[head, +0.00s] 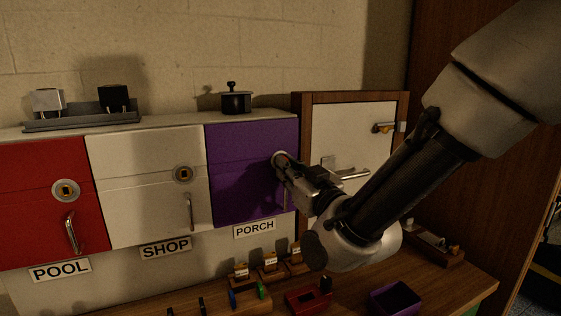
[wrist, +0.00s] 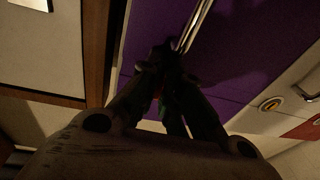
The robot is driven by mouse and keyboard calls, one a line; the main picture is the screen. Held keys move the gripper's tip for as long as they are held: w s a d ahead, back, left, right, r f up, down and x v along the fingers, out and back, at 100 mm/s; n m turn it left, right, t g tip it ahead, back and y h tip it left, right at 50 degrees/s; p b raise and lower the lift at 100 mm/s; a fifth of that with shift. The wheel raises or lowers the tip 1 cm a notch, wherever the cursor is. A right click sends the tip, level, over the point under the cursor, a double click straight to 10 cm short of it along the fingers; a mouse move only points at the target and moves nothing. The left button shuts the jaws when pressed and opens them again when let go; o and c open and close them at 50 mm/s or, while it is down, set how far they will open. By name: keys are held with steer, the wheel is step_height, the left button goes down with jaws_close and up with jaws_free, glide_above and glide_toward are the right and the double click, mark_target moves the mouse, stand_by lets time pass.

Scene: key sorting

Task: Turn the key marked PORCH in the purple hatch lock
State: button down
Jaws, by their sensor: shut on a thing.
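The purple hatch (head: 240,170) is closed, with a PORCH label (head: 254,228) below it. Its round lock (head: 280,159) is at the right side of the door, partly covered by my gripper. My gripper (head: 286,172) is at the lock, with its fingertips close together. In the wrist view the dark fingers (wrist: 170,75) meet in front of the purple door (wrist: 225,50). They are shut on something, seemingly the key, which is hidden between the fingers. I cannot read its tag or tell how far it sits in the lock.
A red hatch (head: 45,200) and a white hatch (head: 150,200) stand to the left. A wood-framed cabinet (head: 345,125) is to the right. Small key stands (head: 270,263), a red tray (head: 308,300) and a purple tray (head: 394,299) are on the bench below.

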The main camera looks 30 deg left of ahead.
steer(key=c, duration=1.5)
jaws_free()
